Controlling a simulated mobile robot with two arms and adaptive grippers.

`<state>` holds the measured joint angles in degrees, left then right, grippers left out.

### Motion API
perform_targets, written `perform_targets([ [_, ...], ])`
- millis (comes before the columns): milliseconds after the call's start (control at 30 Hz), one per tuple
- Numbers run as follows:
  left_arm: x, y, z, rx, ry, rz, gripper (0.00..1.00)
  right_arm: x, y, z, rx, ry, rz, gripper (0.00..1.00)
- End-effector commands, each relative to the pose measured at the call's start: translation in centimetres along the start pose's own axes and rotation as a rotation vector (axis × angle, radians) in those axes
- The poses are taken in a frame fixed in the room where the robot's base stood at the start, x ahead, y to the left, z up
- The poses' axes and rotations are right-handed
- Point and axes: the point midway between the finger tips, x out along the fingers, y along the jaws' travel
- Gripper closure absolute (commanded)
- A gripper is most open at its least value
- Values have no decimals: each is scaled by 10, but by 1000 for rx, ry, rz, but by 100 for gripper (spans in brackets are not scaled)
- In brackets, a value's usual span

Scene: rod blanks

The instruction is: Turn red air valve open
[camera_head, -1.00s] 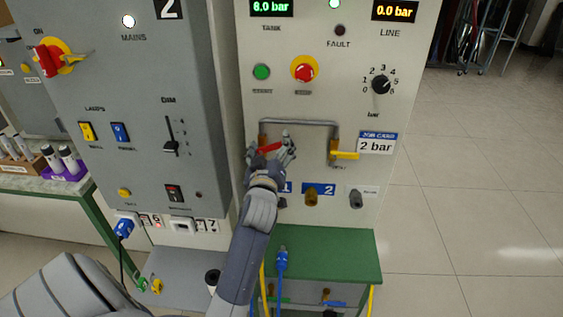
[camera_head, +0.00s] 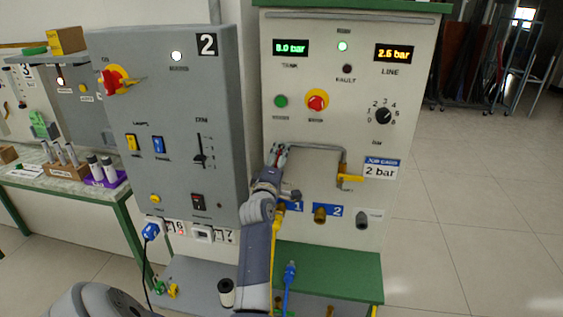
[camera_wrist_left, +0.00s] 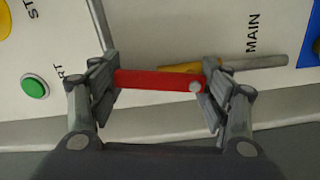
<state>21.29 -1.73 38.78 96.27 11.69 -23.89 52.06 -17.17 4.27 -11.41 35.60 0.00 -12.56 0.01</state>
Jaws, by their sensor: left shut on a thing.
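The red valve handle (camera_wrist_left: 150,79) spans between the two fingers of my left gripper (camera_wrist_left: 160,82) in the wrist view; the gripper is shut on its ends. The handle lies roughly along the grey pipe (camera_wrist_left: 262,63), with a brass part (camera_wrist_left: 180,68) behind it. In the head view my left gripper (camera_head: 277,154) is at the left end of the pipe loop and the red handle (camera_head: 282,159) is mostly hidden by the fingers. The line display (camera_head: 394,53) reads about 2.5 bar. My right gripper is not in view.
A red stop button (camera_head: 316,101), a green button (camera_head: 281,101) and a black dial (camera_head: 383,116) are above. A job card (camera_head: 381,168) says 2 bar. The grey panel (camera_head: 170,120) stands close on the left.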

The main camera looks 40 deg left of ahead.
Motion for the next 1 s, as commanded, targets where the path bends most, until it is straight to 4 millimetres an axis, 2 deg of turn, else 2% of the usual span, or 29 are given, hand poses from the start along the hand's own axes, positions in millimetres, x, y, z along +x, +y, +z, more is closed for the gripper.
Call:
perform_targets([
  [400,1,3,-6,-208,-1,6,72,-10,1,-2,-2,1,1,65],
  [967,1,4,-7,-244,-1,8,72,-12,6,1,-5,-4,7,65],
  [1000,1,4,-7,-244,-1,8,27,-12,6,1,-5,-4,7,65],
])
